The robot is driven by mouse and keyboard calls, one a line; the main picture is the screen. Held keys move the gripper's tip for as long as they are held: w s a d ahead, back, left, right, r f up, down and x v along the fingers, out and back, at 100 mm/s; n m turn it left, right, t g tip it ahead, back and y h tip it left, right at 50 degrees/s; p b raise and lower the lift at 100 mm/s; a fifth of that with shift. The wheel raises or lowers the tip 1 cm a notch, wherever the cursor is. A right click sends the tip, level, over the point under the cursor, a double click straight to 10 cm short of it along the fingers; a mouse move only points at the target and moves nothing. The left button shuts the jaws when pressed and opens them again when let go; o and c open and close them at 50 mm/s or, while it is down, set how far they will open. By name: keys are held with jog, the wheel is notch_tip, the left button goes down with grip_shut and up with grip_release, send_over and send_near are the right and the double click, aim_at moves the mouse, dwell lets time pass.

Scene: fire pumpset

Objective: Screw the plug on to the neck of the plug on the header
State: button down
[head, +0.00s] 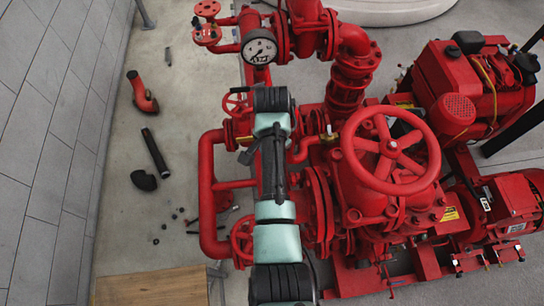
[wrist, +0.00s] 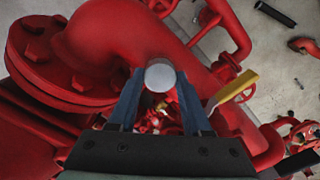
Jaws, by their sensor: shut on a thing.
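In the wrist view my gripper (wrist: 161,88) is shut on a small round grey plug (wrist: 160,75), whose pale end face shows between the two blue-grey fingertips. A large red pipe elbow with a bolted flange (wrist: 62,92) fills the view behind and left of the plug. I cannot make out the neck on the header in either view. In the head view my arm reaches up over the middle of the red pumpset (head: 322,210), and the gripper and plug are hidden by it.
A yellow lever (wrist: 236,88) sticks up right of my gripper in the wrist view. In the head view a large red handwheel (head: 388,147) and a pressure gauge (head: 260,48) stand near my arm. Loose pipe parts (head: 154,152) lie on the floor at left.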

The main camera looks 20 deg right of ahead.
jog(key=m, duration=0.4)
jog(key=shift+c, duration=1.3)
grip_release()
